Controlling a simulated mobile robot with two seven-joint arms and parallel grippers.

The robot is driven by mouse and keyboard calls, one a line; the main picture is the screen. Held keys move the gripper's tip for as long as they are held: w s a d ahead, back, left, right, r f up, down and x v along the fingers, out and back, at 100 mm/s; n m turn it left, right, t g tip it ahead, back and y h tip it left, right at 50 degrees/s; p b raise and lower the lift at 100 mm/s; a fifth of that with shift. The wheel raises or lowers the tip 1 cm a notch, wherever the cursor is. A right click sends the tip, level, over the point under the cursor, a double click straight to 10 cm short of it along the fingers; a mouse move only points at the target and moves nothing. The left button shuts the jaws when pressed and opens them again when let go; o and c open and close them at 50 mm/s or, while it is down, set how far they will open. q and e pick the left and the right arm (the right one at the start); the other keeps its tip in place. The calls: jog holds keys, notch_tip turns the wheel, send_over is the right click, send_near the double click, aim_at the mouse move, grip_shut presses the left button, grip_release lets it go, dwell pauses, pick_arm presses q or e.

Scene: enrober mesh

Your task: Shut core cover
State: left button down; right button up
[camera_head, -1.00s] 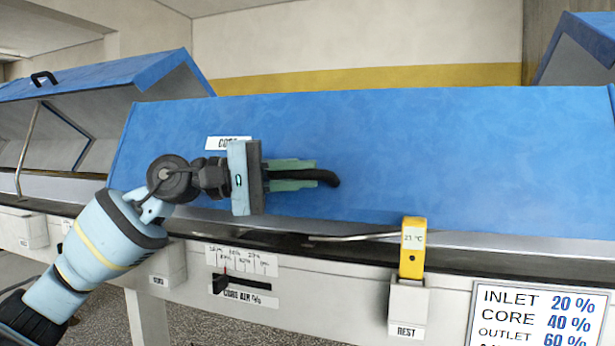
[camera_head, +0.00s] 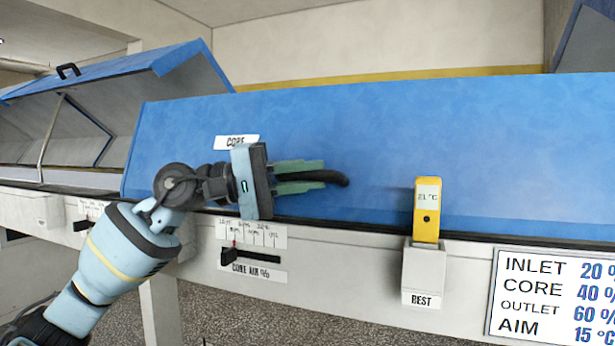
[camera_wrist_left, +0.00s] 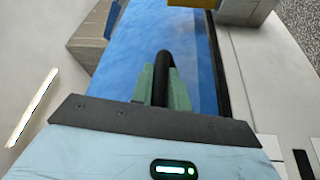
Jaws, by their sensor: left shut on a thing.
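The core cover (camera_head: 390,140) is a long blue panel with a CORE label (camera_head: 236,142). Its lower edge now lies along the dark rim of the white machine body, with no gap that I can see. My left gripper (camera_head: 298,177) is shut on the cover's black handle (camera_head: 335,178), low on the panel. The left wrist view also shows the handle (camera_wrist_left: 163,75) between the green fingers, with the blue cover (camera_wrist_left: 200,50) behind it. My right gripper is in neither view.
A yellow thermometer (camera_head: 427,208) reading 21 °C stands in the white REST holder (camera_head: 423,277). A CORE AIR slider (camera_head: 228,257) sits below the gripper. A sign (camera_head: 550,300) lists percentages. Another blue cover (camera_head: 110,75) stands raised at left.

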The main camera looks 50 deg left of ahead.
pick_arm(q)
jog(key=shift+w+d+f, duration=0.1)
jog(key=shift+d+f, duration=0.15)
jog(key=shift+f, duration=0.45)
jog(key=c, duration=1.4)
grip_release()
jog(key=shift+a, duration=0.2)
jog(key=shift+o, duration=0.2)
jog(key=shift+r, duration=0.1)
jog(key=shift+r, duration=0.1)
jog(key=shift+s+a, duration=0.15)
jog(key=shift+s, duration=0.1)
jog(key=v, duration=0.7)
jog(key=shift+s+a, duration=0.15)
jog(key=shift+p, duration=0.3)
